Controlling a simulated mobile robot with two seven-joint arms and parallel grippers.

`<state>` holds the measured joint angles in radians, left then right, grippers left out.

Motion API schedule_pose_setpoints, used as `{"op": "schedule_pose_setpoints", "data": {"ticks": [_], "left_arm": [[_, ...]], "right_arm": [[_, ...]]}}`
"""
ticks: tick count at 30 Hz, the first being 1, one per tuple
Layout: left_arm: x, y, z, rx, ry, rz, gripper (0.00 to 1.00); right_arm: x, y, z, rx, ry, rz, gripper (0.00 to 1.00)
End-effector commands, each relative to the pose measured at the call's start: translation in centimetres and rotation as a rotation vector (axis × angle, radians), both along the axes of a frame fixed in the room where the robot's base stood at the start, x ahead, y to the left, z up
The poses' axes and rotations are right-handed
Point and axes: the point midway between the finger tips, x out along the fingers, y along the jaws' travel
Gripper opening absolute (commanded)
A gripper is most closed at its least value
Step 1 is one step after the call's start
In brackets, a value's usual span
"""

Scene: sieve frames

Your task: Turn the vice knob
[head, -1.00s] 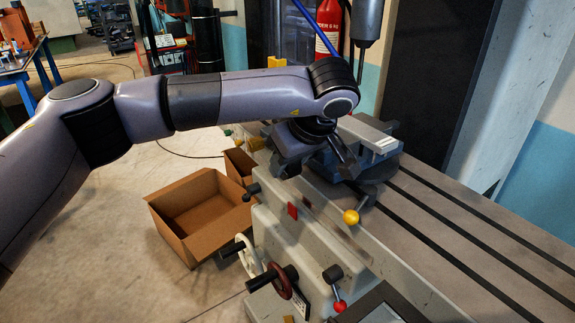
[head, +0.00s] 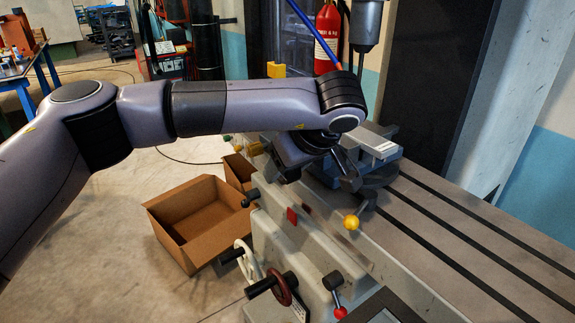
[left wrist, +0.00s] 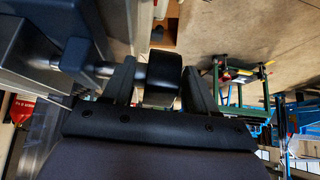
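The grey-blue vice (head: 374,147) sits on the slotted machine table. In the left wrist view a dark, rounded vice knob (left wrist: 163,78) sits on a metal shaft coming from the vice (left wrist: 30,45) at left. My left gripper (head: 347,172) is at the vice's near left end and hides the knob in the head view. In the left wrist view its two dark fingers (left wrist: 158,84) are spread, with the knob between them. I cannot tell whether either finger touches it. My right gripper is not in view.
The machine table (head: 470,235) with dark slots stretches right and is bare there. A yellow ball handle (head: 351,222) and a red ball lever (head: 340,312) stick out of the machine's front. An open cardboard box (head: 180,247) stands on the floor at left.

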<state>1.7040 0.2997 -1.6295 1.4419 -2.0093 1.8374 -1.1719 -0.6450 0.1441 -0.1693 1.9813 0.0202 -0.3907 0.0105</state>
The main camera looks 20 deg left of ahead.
Motion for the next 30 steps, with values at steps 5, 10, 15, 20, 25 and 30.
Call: {"op": "schedule_pose_setpoints", "data": {"ticks": [5, 10, 15, 20, 25, 30], "left_arm": [[-0.2, -0.4, 0.5, -0.001, 0.000, -0.001, 0.57], [-1.2, -1.6, 2.7, -0.002, -0.003, -0.002, 0.57], [-2.1, -2.8, 4.8, 0.001, -0.003, -0.001, 0.57], [-2.5, -3.2, 5.7, 0.000, -0.001, -0.001, 0.57], [-2.6, -3.3, 5.8, 0.000, 0.000, 0.000, 0.57], [-2.6, -3.3, 5.8, 0.000, 0.000, 0.000, 0.85]], "right_arm": [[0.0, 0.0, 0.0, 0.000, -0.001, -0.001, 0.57], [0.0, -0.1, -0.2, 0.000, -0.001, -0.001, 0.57], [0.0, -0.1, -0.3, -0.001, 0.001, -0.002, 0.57], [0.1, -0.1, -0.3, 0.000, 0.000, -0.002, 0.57], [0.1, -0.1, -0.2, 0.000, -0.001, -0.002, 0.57], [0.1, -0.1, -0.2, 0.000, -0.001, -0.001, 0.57]]}}
